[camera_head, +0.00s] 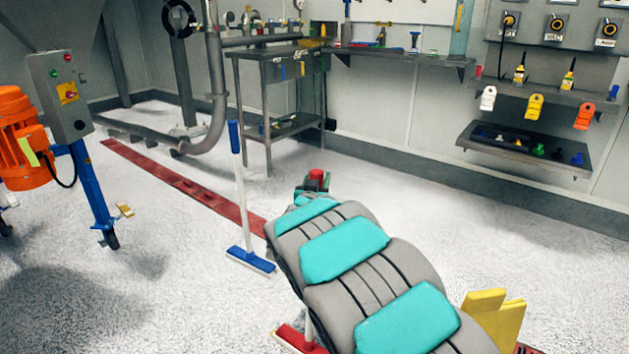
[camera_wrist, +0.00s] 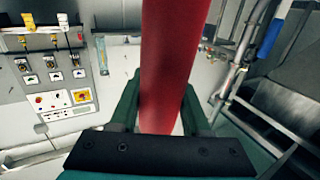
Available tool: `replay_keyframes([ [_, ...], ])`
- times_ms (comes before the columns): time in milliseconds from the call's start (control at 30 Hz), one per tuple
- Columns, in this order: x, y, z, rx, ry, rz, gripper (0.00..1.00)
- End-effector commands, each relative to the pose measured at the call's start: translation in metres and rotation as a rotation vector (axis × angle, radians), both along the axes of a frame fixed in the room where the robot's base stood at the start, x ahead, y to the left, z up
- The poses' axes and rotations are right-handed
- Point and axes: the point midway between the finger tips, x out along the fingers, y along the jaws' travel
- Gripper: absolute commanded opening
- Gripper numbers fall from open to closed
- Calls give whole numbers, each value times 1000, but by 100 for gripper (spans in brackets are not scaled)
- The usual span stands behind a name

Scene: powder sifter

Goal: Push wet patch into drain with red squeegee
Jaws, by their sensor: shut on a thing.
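The red squeegee's handle (camera_wrist: 163,65) runs upright between the dark green fingers of my gripper (camera_wrist: 160,112) in the wrist view, and the gripper is shut on it. In the head view the handle's red top (camera_head: 317,175) shows beyond my arm, and the red head (camera_head: 297,341) rests near the floor at the bottom edge. My arm hides most of the handle. A red drain strip (camera_head: 180,184) crosses the floor from upper left and passes behind my arm. A darker floor area (camera_head: 150,263) lies left of the blue squeegee; I cannot tell whether it is wet or shadow.
A blue squeegee (camera_head: 240,190) stands upright beside the drain strip. An orange motor (camera_head: 22,140) on a blue-legged frame stands left. A steel table (camera_head: 275,90) and wall shelves (camera_head: 525,150) line the back. A yellow object (camera_head: 492,315) stands right of my arm. The left foreground floor is open.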

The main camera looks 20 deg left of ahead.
Motion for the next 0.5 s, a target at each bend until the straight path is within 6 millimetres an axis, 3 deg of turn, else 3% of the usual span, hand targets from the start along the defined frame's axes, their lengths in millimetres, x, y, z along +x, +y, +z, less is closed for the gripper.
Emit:
replay_keyframes([
  [500, 21, -8, 1, 0, -5, 1, 0],
])
